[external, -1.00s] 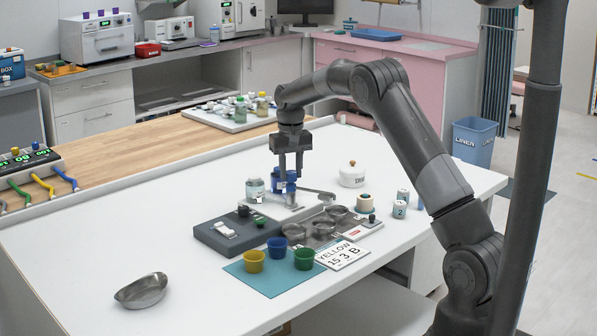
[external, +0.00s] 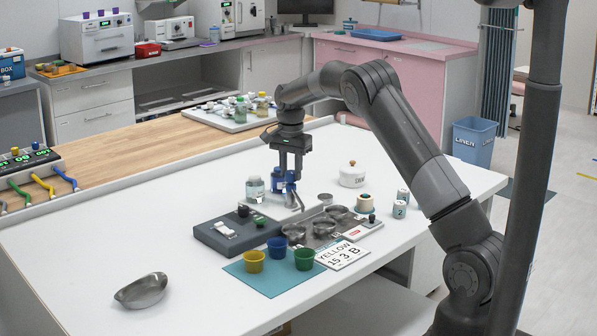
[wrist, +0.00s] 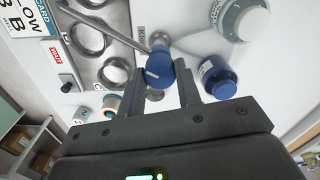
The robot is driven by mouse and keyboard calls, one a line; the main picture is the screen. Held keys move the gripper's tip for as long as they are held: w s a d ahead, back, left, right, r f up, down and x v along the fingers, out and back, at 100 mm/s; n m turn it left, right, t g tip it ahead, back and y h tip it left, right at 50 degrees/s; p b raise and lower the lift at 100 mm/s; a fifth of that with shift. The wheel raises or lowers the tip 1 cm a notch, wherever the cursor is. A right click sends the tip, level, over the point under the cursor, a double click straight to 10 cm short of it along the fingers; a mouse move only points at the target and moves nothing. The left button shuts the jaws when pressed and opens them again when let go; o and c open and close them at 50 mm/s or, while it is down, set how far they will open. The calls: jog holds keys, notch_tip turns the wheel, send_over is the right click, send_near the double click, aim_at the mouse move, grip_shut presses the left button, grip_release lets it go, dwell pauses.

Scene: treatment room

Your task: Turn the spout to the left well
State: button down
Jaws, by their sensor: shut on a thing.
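My gripper (external: 290,176) is shut on the blue handle (wrist: 159,70) of the spout, with one finger on each side of it in the wrist view. The spout (wrist: 110,27) is a thin grey metal bar. It runs from the handle to the upper left of the wrist view, and in the external view it points toward the front. The dark well plate (external: 318,243) has round metal wells, including a left well (external: 295,231), a middle well (external: 323,228) and a right well (external: 338,212). I cannot tell which well the spout's tip is over.
A blue bottle (wrist: 216,76) stands close beside my gripper, and a clear jar (external: 255,189) is to its left. A grey box with switches (external: 232,236) is at the left of the wells.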

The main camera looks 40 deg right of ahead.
jog(key=shift+m, duration=0.8)
jog(key=c, duration=1)
grip_release()
jog(key=shift+c, duration=0.2)
notch_tip(320, 180, up, 11)
jog(key=shift+f, duration=0.1)
